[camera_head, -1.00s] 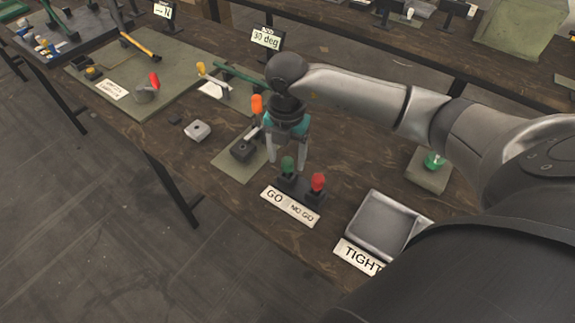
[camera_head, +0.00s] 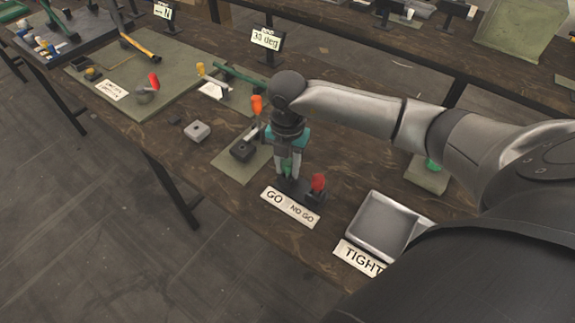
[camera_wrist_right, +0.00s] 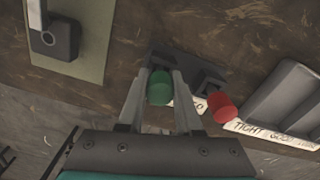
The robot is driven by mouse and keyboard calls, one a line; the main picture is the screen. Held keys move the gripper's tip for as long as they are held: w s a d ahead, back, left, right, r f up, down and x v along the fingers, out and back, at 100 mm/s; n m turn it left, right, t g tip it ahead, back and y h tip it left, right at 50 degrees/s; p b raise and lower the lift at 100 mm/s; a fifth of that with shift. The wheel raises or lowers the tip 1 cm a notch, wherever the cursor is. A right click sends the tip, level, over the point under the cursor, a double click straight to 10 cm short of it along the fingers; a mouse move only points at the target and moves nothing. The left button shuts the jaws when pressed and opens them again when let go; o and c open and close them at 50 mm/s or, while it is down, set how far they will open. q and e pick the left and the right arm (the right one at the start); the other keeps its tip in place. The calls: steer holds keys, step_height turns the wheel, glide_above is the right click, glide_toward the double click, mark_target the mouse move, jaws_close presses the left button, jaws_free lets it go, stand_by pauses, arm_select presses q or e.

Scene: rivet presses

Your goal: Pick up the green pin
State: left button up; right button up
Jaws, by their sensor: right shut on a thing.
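The green pin (camera_head: 287,167) stands upright in its dark holder (camera_head: 300,189), behind the GO label. My right gripper (camera_head: 286,172) has come down over it from above, and its fingers are shut on the pin's green head. In the right wrist view the green head (camera_wrist_right: 159,87) sits between the two fingertips (camera_wrist_right: 160,90). The pin's lower part is hidden in these views. The red pin (camera_head: 318,182) stands beside it in the same holder, to the right, and is apart from my fingers. My left gripper is not in view.
A GO / NO GO label (camera_head: 290,207) lies in front of the holder. A grey metal tray (camera_head: 381,226) with a TIGHT label (camera_head: 358,258) is to the right. A dark block fixture (camera_head: 243,149) on a green mat stands to the left, with an orange-handled part (camera_head: 257,105) behind.

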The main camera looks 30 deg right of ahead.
jaws_close()
steer(key=shift+r, duration=0.1)
